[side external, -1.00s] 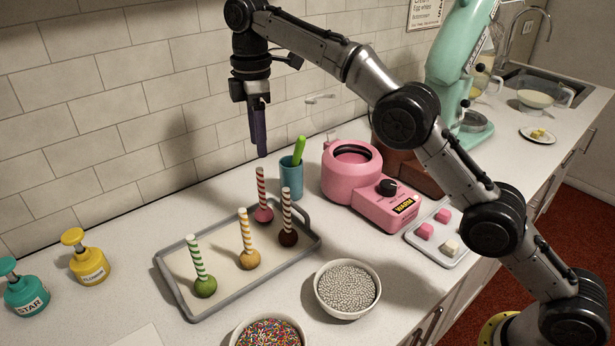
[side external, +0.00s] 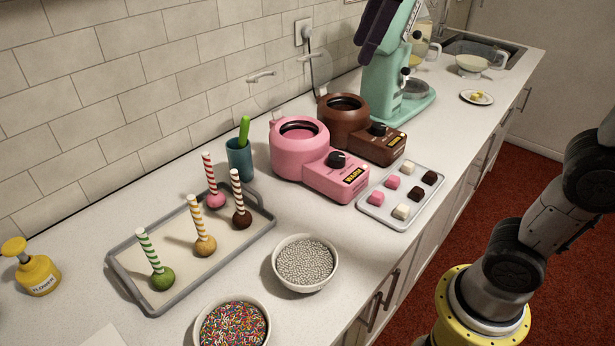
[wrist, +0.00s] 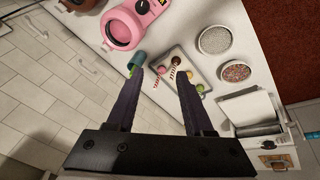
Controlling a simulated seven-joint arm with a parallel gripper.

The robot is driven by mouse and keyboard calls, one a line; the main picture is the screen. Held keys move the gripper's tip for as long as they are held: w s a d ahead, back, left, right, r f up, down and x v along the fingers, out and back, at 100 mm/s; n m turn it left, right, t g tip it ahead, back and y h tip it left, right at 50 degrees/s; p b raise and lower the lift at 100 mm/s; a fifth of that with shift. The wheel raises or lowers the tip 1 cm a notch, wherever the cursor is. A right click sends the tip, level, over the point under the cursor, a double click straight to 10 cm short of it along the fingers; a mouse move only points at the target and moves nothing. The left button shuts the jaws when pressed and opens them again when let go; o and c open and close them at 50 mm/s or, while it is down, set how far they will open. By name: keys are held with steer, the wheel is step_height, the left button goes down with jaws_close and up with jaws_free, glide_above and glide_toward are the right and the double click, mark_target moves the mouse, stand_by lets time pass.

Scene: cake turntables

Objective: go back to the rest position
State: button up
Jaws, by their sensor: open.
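My gripper (wrist: 161,82) is open and empty in the wrist view, its two dark purple fingers well apart. In the side external view only its dark fingers (side external: 379,24) show at the top edge, high in front of the mint green mixer (side external: 387,80); the rest is cut off. A grey-rimmed tray (side external: 186,300) holds cake pops with striped sticks: green (side external: 162,278), orange (side external: 205,246), pink (side external: 216,199) and dark brown (side external: 242,218). The tray also shows in the wrist view (wrist: 207,72), beyond the fingers and apart from them.
A teal cup (side external: 240,160), pink melter (side external: 299,150) and brown melter (side external: 343,118) stand along the wall side. A bowl of silver pearls (side external: 305,262), a sprinkle bowl (side external: 232,327) and a sweets tray (side external: 402,218) are near the front edge. A yellow dispenser (side external: 37,272) stands left.

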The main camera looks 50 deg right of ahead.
steer(key=s+d+f+m, duration=0.1)
steer(key=s+f+m, duration=0.3)
steer(key=f, duration=0.6)
steer(key=s+d+f+m+t, duration=0.1)
steer(key=s+f+m, duration=0.3)
steer(key=s+f, duration=0.5)
steer(key=shift+s+d+f+m+t, duration=0.2)
steer(key=shift+f+m+t, duration=0.1)
steer(key=shift+f, duration=0.1)
